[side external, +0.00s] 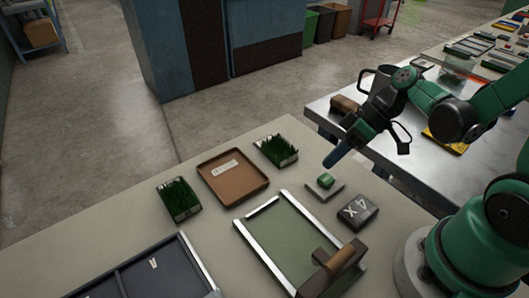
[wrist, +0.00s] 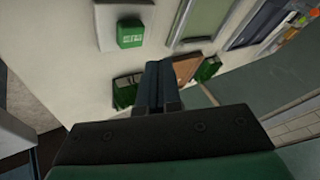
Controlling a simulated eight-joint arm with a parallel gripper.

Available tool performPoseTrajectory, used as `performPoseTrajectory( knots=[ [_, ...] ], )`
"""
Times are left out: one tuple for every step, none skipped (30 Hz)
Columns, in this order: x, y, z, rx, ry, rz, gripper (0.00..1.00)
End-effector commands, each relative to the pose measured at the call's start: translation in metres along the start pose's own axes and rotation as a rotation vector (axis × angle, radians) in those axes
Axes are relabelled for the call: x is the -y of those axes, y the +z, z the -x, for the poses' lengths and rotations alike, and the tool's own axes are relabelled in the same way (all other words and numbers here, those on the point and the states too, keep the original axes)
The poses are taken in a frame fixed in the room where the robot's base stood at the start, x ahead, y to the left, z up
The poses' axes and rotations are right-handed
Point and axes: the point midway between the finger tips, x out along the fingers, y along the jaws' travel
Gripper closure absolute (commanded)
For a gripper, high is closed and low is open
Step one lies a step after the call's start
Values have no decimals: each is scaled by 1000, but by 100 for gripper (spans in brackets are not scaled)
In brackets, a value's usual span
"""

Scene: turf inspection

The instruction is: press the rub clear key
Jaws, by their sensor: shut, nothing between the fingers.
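A small green key (side external: 325,181) stands on a light grey base plate (side external: 334,193) on the pale bench top. In the wrist view the green key (wrist: 130,34) carries a white marking too small to read, and its base (wrist: 108,36) shows beside it. My gripper (side external: 328,164) is shut and empty, its dark blue fingers slanting down towards the key. In the side view a small gap shows between fingertips and key. In the wrist view my gripper (wrist: 160,64) appears to one side of the key, not over it. Nothing hides the key.
A dark block marked "4 X" (side external: 358,211) sits beside the key. Two turf boxes (side external: 276,151) (side external: 179,201) flank a brown tray (side external: 210,184). A metal-railed frame (side external: 258,248) with a wooden-handled tool (side external: 341,258) lies in front. A steel table (side external: 400,152) stands behind.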

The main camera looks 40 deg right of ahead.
Motion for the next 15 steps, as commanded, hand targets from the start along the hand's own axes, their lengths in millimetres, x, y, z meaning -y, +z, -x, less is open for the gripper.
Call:
performPoseTrajectory(
  knots=[
    [-2,2,-4,0,0,0,100],
    [-3,3,-6,0,0,0,100],
    [-4,4,-8,0,0,0,100],
    [-5,5,-9,0,0,0,100],
    [-6,6,-11,0,0,0,100],
    [-6,6,-12,0,0,0,100],
    [-7,7,-13,0,0,0,100],
    [-7,8,-14,0,0,0,100],
    [-8,8,-14,0,0,0,100],
    [-8,8,-15,0,0,0,100],
    [-8,9,-15,0,0,0,100],
    [-8,9,-16,0,0,0,100],
    [-8,9,-16,0,0,0,100],
    [-8,9,-16,0,0,0,100],
    [-8,9,-16,0,0,0,100]
  ],
)
